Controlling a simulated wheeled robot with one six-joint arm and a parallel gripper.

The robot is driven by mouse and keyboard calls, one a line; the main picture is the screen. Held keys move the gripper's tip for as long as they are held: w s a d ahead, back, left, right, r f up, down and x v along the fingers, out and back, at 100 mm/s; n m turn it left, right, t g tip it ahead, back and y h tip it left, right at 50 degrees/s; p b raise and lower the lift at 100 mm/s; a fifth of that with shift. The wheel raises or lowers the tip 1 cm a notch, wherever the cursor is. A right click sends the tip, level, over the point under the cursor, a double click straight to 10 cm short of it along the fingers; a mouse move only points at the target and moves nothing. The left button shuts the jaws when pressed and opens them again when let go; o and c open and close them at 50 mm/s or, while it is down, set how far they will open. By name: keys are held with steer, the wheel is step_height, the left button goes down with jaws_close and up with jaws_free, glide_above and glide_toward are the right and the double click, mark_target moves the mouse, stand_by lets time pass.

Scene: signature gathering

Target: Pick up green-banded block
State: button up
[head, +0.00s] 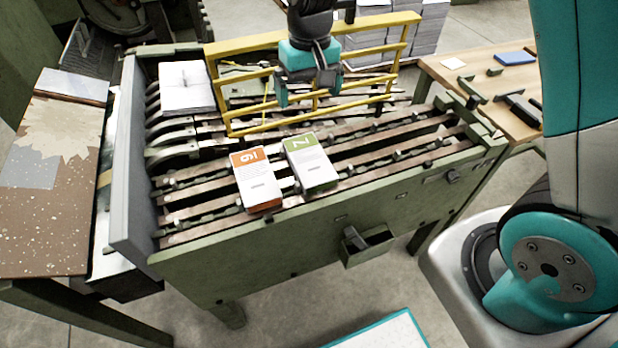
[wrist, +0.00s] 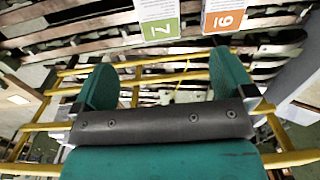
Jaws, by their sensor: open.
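The green-banded block (head: 311,163) is white with a green band marked 7. It lies on the slatted rails of the machine bed, to the right of an orange-banded block (head: 257,180). In the wrist view the green-banded block (wrist: 158,20) is at the top centre, beyond my fingers, with its far part cut off. My gripper (head: 299,92) is open and empty above the yellow frame, behind the green-banded block in the head view. Its two teal fingers (wrist: 163,85) stand wide apart in the wrist view.
A yellow rail frame (head: 238,126) stands behind the blocks, under my gripper. A white paper stack (head: 188,88) sits at the bed's back left. The orange-banded block (wrist: 224,20) is close beside the green one. A wooden table (head: 480,62) with tools is at right.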

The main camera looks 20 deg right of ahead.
glide_above(309, 157)
steer(key=f, duration=1.4)
steer(key=shift+w+d+f, duration=0.1)
steer(key=shift+w+f, duration=0.05)
steer(key=shift+w, duration=0.2)
steer(key=shift+s+f+p, duration=0.15)
steer(key=shift+s+f, duration=0.05)
steer(key=shift+f, duration=1.2)
steer(key=shift+s+f+p, duration=0.15)
steer(key=shift+f, duration=1.2)
steer(key=shift+c, duration=0.2)
steer(key=c, duration=0.7)
